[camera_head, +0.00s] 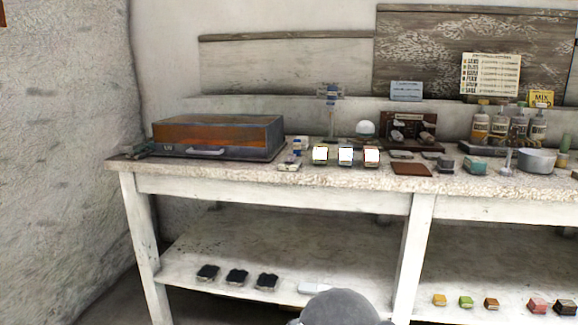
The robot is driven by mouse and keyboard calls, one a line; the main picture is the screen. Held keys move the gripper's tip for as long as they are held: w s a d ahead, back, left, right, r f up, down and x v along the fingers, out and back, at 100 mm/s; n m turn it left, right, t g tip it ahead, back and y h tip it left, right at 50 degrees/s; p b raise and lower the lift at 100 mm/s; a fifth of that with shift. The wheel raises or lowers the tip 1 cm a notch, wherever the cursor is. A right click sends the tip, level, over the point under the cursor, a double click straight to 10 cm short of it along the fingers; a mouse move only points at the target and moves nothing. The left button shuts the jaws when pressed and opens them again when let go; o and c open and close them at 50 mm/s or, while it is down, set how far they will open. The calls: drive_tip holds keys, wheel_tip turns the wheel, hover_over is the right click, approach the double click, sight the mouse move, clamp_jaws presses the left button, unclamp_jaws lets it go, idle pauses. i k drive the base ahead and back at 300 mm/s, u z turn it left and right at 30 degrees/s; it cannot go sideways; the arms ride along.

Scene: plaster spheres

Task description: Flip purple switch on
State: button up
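I cannot make out a purple switch in this view. Near the front of the bench, right of the orange-brown box, lie small pale and bluish pieces (291,160), too small to identify. Beside them stand several small blocks with bright white faces (345,155); whether any is a switch cannot be told. My gripper is not in view. A grey rounded shape, which looks like part of my arm, rises at the bottom edge and hides a little of the lower shelf.
The white bench (270,185) spans the view, with an orange-brown box (217,134) on its left. A grey pan (536,160) and bottles (497,123) stand at right. Dark blocks (237,276) sit on the lower shelf. The bench's left front leg (142,235) is an obstacle.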

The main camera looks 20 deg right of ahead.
sight(290, 158)
drive_tip(key=z, duration=0.2)
drive_tip(key=i, duration=0.35)
drive_tip(key=z, duration=0.85)
